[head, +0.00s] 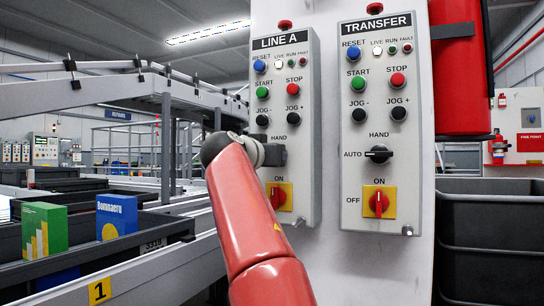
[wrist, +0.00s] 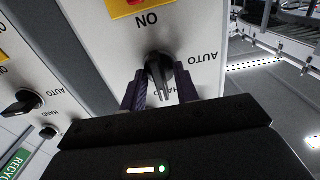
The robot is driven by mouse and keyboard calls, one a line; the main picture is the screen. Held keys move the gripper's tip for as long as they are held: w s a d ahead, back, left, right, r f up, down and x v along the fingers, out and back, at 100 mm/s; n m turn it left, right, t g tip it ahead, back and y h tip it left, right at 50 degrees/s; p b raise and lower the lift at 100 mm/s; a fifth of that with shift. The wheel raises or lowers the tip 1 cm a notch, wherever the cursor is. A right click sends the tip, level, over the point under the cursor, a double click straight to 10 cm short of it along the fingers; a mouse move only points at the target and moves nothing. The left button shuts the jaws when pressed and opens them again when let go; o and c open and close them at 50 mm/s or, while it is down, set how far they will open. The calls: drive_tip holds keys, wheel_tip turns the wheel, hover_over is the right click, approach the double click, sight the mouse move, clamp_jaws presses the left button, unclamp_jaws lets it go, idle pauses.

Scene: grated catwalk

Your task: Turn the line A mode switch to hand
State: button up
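The LINE A panel (head: 305,120) is the left of two grey control boxes. My gripper (head: 278,155) is at its mode switch and hides that switch in the head view. The wrist view, upside down, shows the black mode switch (wrist: 158,70) with AUTO to its right and a partly covered HAND label below. Its lever appears to point down toward HAND. My gripper (wrist: 160,88) has one dark finger on each side of the knob. Gaps show beside the narrow lever, so the fingers look open around it; contact with the knob is unclear.
The TRANSFER panel (head: 378,130) is close on the right, its mode switch (head: 379,154) at AUTO. A red-on-yellow ON/OFF switch (head: 278,197) sits just below my gripper. Push buttons sit above. A dark bin (head: 490,230) stands at right; a conveyor with boxes is at left.

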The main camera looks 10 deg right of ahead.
drive_tip(key=shift+r, duration=0.1)
drive_tip(key=b+v, duration=0.2)
drive_tip(key=v, duration=0.6)
drive_tip(key=shift+b, duration=0.4)
drive_tip(key=shift+w+d, duration=0.1)
drive_tip(key=shift+d, duration=0.1)
drive_tip(key=s+d+f+n+g+y+p, duration=0.25)
drive_tip(key=s+d+f, duration=0.2)
drive_tip(key=f, duration=0.25)
drive_tip(key=s+d+f+n+g+y+p, duration=0.2)
drive_tip(key=s+d+f+y, duration=0.1)
drive_tip(key=d+f, duration=0.25)
drive_tip(key=s+a+f+n+g+y+p, duration=0.1)
drive_tip(key=s+a+f+g+y+p, duration=0.1)
drive_tip(key=s+f, duration=1)
drive_tip(key=s+a+f+n+g+y+p, duration=0.2)
drive_tip(key=s+a+f+y+p, duration=0.1)
drive_tip(key=s+f, duration=0.9)
wheel_tip(320, 180, down, 3)
drive_tip(key=shift+a+r, duration=0.1)
drive_tip(key=shift+a, duration=0.25)
